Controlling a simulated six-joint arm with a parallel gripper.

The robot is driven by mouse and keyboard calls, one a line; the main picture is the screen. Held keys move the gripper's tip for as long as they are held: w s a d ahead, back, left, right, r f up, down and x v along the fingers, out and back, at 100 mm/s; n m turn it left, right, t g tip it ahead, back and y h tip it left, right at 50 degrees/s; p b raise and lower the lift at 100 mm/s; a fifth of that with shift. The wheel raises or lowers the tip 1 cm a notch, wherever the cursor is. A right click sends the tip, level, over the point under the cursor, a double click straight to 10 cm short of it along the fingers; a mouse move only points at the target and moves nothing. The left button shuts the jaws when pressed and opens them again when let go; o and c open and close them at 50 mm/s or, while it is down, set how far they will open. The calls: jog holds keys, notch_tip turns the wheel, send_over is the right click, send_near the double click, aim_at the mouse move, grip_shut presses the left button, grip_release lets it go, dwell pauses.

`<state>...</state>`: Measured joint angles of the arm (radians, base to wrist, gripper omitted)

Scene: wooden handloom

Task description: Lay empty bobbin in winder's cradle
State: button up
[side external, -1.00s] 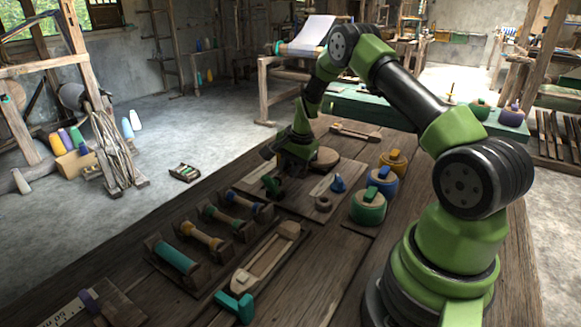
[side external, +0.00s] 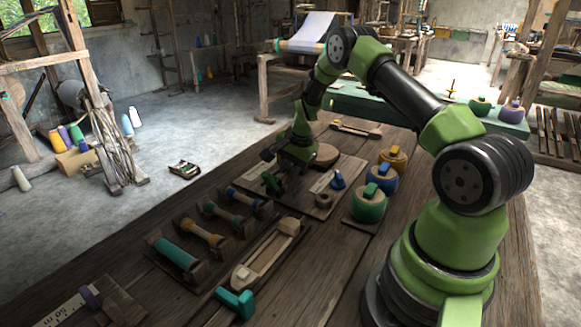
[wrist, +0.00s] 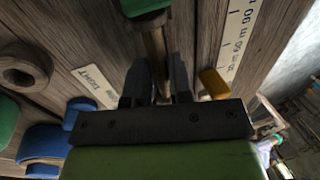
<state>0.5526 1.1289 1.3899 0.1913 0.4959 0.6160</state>
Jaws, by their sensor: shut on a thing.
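In the wrist view my gripper (wrist: 157,88) is shut on a thin wooden shaft (wrist: 155,48) with a green end (wrist: 145,4), which looks like the empty bobbin. No thread shows on the visible part; its lower part is hidden by the gripper. I cannot make out the winder's cradle for certain, nor whether the bobbin touches anything.
Several bobbins, including a teal one (side external: 174,254) and a yellow one (side external: 203,235), lie in wooden holders left of a shuttle (side external: 266,256).

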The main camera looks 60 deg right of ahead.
jog(key=o, duration=1.2)
jog(key=shift+o, duration=0.2)
jog(key=shift+w+r+v, duration=0.1)
jog(key=shift+w+v, duration=0.15)
jog(key=shift+v, duration=0.9)
jog(key=shift+w+r+v, duration=0.1)
jog(key=shift+w+v, duration=0.2)
jog(key=shift+v, duration=0.8)
jog(key=shift+w+v, duration=0.25)
jog(key=shift+v, duration=0.9)
